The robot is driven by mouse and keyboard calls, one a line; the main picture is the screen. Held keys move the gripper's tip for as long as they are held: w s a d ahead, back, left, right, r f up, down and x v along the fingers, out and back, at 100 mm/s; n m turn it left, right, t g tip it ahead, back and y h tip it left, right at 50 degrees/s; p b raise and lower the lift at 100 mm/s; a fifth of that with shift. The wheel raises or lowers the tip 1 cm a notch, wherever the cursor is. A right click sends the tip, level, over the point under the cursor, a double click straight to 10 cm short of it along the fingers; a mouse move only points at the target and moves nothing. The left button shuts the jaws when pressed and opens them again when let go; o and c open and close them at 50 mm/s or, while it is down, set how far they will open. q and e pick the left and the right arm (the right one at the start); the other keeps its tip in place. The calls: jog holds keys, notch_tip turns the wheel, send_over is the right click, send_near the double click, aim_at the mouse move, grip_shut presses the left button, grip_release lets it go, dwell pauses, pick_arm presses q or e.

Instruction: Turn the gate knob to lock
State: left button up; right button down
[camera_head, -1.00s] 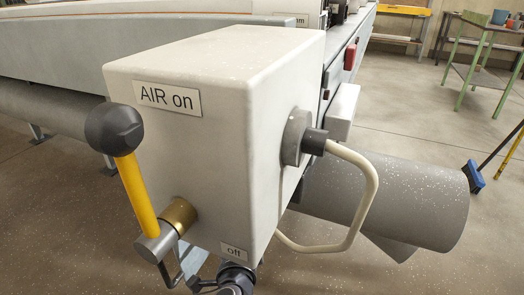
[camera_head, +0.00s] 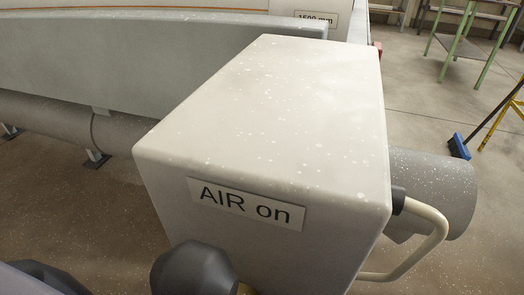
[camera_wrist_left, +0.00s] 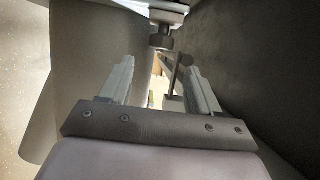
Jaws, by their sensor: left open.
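In the left wrist view, a dark round knob (camera_wrist_left: 160,41) sits under a light metal bracket at the top middle. I cannot tell for sure whether it is the gate knob, and no lock marking can be read. My left gripper (camera_wrist_left: 158,66) is open, with its two grey fingers apart and nothing held between them. The knob shows beyond the fingertips, apart from them. A dark bar with a crosspiece (camera_wrist_left: 178,76) shows behind the gap between the fingers. The head view shows no gate knob and neither gripper's fingers. My right gripper is not in view.
A large pale box (camera_head: 265,120) labelled "AIR on" (camera_head: 246,204) fills the head view's middle. A dark ball handle (camera_head: 195,268) is at its front, and a cream bent handle (camera_head: 432,235) on its right. Dark surfaces crowd the right of the wrist view.

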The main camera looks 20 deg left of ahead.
pick_arm(q)
jog(key=x, duration=0.7)
jog(key=shift+b, duration=0.3)
jog(key=c, duration=1)
